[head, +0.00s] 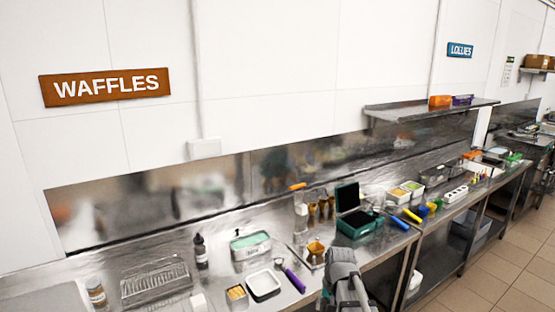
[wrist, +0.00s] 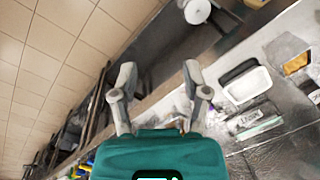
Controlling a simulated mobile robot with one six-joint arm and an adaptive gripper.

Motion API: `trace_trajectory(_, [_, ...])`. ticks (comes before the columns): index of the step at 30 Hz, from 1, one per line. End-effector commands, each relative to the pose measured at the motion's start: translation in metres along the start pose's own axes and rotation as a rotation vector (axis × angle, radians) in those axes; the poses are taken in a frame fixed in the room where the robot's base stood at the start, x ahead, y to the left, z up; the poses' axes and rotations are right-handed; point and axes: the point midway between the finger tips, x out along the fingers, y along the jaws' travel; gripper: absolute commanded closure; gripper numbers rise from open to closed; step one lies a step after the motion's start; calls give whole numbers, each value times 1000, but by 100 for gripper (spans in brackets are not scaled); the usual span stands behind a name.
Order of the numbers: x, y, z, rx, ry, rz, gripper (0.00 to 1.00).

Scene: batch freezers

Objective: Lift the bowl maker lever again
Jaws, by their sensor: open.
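The teal bowl maker (head: 356,226) stands on the steel counter in the head view. Its lid (head: 347,197) is raised, with a dark inner face. I cannot make out a separate lever. My grey gripper (head: 345,285) is at the counter's front, nearer the camera than the bowl maker; I cannot tell contact there. In the wrist view my gripper (wrist: 158,72) is open, its two fingers spread with nothing between the tips. A teal surface (wrist: 150,150) in the bowl maker's colour fills the bottom, overlapping the finger bases; I cannot tell which part it is.
Left of the bowl maker are a waffle cone stand (head: 322,209), a pale green tub (head: 250,245), a white tray (head: 263,283) and a purple-handled scoop (head: 292,278). Blue (head: 399,223) and yellow (head: 412,215) handles lie to its right. Tiled floor (wrist: 45,65) is open beside the counter.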

Motion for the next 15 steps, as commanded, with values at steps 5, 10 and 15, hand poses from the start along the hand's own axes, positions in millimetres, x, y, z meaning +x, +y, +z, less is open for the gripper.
trace_trajectory(5, [36,26,65,-106,0,59,40])
trace_trajectory(10, [48,39,93,-169,-3,94,40])
trace_trajectory(15, [50,43,100,-190,-5,107,40])
